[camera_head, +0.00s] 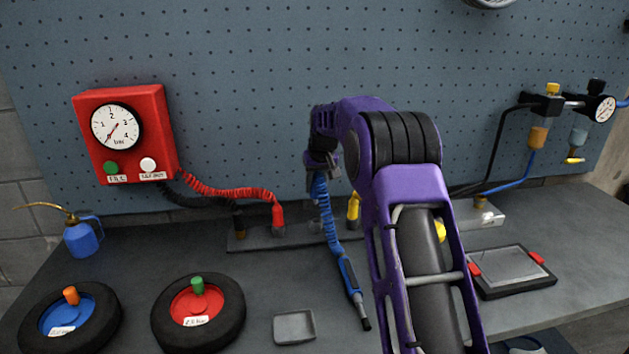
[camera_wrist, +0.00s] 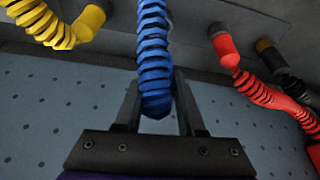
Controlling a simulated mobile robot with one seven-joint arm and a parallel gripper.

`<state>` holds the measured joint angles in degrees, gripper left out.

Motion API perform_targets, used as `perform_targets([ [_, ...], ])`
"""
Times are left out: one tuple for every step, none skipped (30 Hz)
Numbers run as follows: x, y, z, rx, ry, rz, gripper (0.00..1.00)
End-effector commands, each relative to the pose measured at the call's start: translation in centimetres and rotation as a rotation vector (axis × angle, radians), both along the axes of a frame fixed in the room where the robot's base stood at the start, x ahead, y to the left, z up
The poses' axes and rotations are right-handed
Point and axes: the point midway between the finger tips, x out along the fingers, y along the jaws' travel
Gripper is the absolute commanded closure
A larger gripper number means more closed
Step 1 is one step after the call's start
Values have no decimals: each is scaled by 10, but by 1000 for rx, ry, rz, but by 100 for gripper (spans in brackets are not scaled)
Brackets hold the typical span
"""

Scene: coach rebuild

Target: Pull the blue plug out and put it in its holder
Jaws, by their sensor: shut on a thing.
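My gripper (camera_wrist: 157,84) is shut on the upper end of the blue coiled hose (camera_wrist: 153,50), between its two dark fingers. In the head view my gripper (camera_head: 318,172) is at the hose top, in front of the pegboard and above the socket block (camera_head: 255,241). The blue hose (camera_head: 326,215) hangs from it, passing in front of the block to a blue tool with a black tip (camera_head: 352,285) on the bench. The blue plug itself cannot be made out apart from the hose end. No holder can be clearly identified.
A red plug (camera_head: 278,215) and a yellow plug (camera_head: 352,210) stand in the block beside the hose. A red gauge box (camera_head: 160,110) hangs at left. Two wheels, a small grey tray (camera_head: 294,327) and a tablet (camera_head: 510,271) lie on the bench. My arm hides the middle right.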

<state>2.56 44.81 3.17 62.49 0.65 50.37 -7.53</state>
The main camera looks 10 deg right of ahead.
Motion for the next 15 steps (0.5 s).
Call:
perform_targets([
  [0,0,-2,0,0,0,100],
  [0,0,-3,0,0,0,100],
  [0,0,-5,0,0,0,100],
  [0,0,-7,0,1,0,100],
  [0,0,-9,0,1,0,100],
  [0,0,-12,0,1,0,100],
  [0,0,-14,0,1,0,100],
  [0,0,-16,0,1,0,100],
  [0,0,-20,0,1,0,100],
  [0,0,-23,0,1,0,100],
  [-1,0,-25,0,2,0,100],
  [0,0,-32,0,1,0,100],
  [0,0,-35,0,1,0,100],
  [0,0,-38,0,0,0,100],
  [0,0,-41,0,0,0,100],
])
